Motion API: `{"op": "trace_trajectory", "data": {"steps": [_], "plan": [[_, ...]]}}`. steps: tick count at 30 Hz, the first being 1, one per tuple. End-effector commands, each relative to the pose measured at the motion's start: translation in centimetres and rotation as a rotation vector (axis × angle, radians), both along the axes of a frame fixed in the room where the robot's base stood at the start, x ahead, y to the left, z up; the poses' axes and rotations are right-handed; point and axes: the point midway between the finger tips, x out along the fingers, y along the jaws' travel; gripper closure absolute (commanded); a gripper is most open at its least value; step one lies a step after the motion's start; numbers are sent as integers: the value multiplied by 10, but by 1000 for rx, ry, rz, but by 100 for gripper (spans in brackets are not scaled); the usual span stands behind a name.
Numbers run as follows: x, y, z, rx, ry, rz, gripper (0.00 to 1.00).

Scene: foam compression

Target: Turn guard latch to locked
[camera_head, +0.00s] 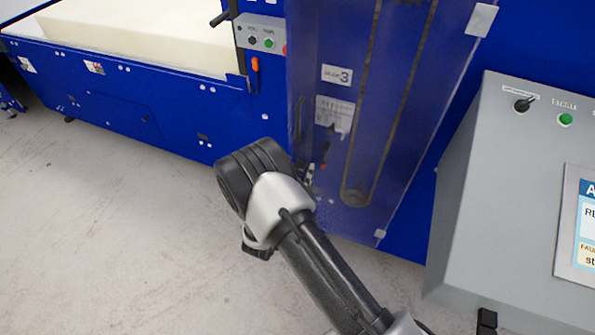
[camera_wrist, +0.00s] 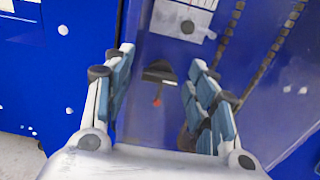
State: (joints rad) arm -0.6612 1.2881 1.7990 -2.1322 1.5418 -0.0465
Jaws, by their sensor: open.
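The guard latch (camera_wrist: 159,73) is a small dark piece with a red tip hanging below it, on the blue machine front. In the wrist view it sits between my open fingers and beyond them. In the head view the dark latch (camera_head: 327,146) shows above and right of my wrist, with a red spot near its lower end. My gripper (camera_wrist: 161,62) is open and empty, its two blue-padded fingers on either side of the latch. I cannot tell whether they touch anything. In the head view my arm mostly hides the gripper.
A clear guard panel (camera_head: 400,110) covers a belt or chain loop right of the latch. A grey control console (camera_head: 480,200) stands at the right. A cream foam block (camera_head: 140,40) lies on the blue machine bed at upper left. The concrete floor (camera_head: 110,230) at lower left is clear.

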Motion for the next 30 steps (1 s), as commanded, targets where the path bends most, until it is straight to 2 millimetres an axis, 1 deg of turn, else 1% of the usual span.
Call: {"op": "trace_trajectory", "data": {"steps": [3,22,30], "plan": [[0,0,0,0,0,0,50],[-1,0,0,0,0,-1,92],[-1,0,0,-22,8,-1,93]]}}
